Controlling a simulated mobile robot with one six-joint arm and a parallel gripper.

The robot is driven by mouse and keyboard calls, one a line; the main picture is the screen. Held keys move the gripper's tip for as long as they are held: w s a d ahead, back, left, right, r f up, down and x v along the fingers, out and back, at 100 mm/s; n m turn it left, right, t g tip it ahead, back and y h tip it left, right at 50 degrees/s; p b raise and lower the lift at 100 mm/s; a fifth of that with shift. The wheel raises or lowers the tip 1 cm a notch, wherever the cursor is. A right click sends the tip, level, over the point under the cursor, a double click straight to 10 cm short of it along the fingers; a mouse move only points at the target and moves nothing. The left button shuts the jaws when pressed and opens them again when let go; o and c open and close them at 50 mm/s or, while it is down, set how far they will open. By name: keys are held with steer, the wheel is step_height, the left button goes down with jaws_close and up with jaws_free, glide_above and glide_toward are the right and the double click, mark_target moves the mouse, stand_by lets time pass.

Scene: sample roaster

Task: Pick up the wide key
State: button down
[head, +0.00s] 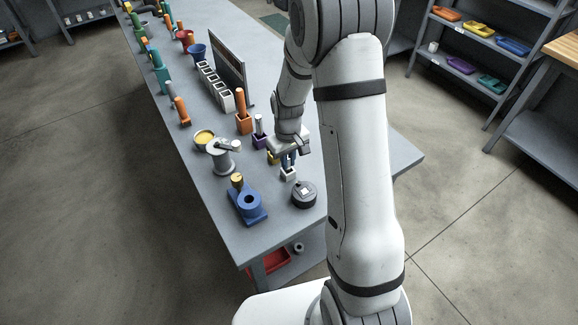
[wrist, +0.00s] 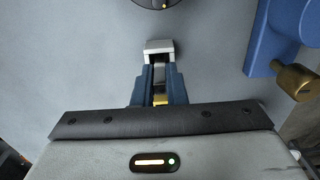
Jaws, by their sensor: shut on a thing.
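My gripper (head: 290,160) is low over the near end of the grey bench, pointing down. Its two blue fingers (wrist: 157,85) are closed together in the wrist view. A small pale block with a dark slot (wrist: 159,46) is at the fingertips; it also shows as a white block just under the fingers in the head view (head: 288,175). I take this to be the wide key, in my grip. The fingers hide part of it, and I cannot tell whether it touches the bench. A brass-coloured patch (wrist: 159,98) shows between the fingers.
A dark round device (head: 304,194) is close by on the near side. A blue fixture (head: 247,204) with a brass knob (wrist: 298,81) stands to the left. A grey spool-like stand (head: 222,158), an orange holder (head: 243,125) and a purple holder (head: 260,142) are nearby. The bench's right edge is clear.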

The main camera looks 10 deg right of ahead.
steer(key=shift+r, duration=0.1)
stand_by(0.3)
step_height(320, 180, up, 10)
steer(key=shift+f+b, duration=0.1)
steer(key=shift+b, duration=0.4)
stand_by(0.6)
